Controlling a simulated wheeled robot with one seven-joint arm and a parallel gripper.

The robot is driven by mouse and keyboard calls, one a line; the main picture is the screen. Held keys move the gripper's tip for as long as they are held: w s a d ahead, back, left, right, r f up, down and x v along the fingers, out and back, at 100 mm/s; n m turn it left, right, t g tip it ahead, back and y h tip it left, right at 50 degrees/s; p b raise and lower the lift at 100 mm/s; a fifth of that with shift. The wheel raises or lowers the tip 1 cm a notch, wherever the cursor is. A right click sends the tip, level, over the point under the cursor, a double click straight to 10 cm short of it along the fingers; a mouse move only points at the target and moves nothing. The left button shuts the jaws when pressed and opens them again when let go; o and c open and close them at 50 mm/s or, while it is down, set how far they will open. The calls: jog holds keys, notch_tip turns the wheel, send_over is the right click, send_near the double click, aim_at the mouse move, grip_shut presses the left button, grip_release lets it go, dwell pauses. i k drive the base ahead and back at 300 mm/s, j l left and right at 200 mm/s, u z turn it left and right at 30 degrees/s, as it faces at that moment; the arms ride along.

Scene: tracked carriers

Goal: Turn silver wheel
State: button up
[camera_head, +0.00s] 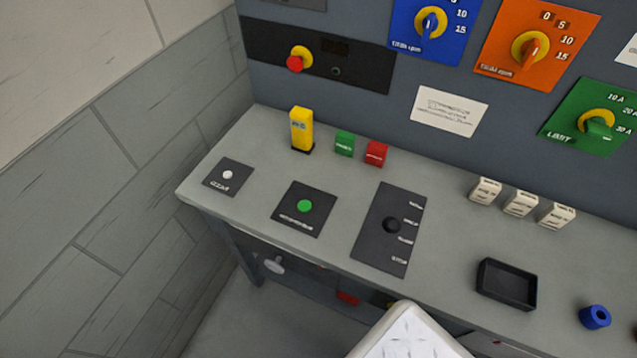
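A small silver-grey round part (273,264), which may be the silver wheel, shows below the bench's front edge at the lower left. It is small and in shadow, and I cannot make out its rim or spokes. No other silver wheel shows. My gripper is not in view.
The grey bench (300,240) carries a green-button plate (318,223), a slider plate (388,252), a yellow block (302,130) and a black tray (507,285). A panel with dials stands behind. A grey wall (120,180) closes the left side. Floor shows under the bench.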

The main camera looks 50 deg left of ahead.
aim_at(275, 265)
jog(key=k+u, duration=0.15)
jog(key=u, duration=0.3)
jog(key=k+j+u, duration=0.1)
jog(key=u, duration=0.35)
